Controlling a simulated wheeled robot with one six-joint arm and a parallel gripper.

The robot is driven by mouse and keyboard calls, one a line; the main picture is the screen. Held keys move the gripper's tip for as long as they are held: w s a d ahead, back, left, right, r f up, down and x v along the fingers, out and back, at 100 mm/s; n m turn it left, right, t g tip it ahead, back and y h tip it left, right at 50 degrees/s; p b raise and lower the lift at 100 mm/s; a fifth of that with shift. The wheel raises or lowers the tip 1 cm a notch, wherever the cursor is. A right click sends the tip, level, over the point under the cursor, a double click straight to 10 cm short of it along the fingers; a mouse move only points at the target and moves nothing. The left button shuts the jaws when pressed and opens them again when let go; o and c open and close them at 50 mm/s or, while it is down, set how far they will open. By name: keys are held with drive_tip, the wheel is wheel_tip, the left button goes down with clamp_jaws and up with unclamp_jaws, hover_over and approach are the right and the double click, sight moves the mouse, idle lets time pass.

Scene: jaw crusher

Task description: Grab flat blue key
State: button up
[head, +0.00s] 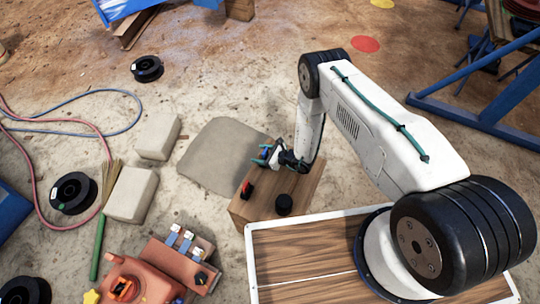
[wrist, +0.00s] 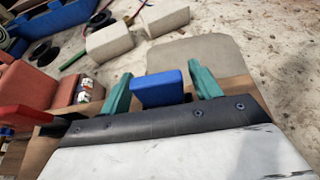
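The flat blue key (wrist: 158,89) shows in the wrist view as a blue slab between the two teal fingers of my gripper (wrist: 160,86). The left finger is very close to its left side. A narrow gap shows between the key and the right finger. In the head view my gripper (head: 267,155) is low at the far end of a wooden box (head: 262,210). There the fingers and wrist mostly hide the key. The gripper looks open around the key. The key's lower part is hidden behind the gripper's dark edge in the wrist view.
A red key (head: 247,190) and a black knob (head: 284,204) sit on the box near my gripper. A grey slab (head: 215,155) lies behind. Pale blocks (head: 132,194), black spools (head: 73,192) and an orange machine (head: 150,280) stand left. The floor beyond the slab is mostly clear.

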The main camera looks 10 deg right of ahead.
drive_tip(key=c, duration=1)
drive_tip(key=shift+c, duration=0.3)
drive_tip(key=shift+r, duration=0.1)
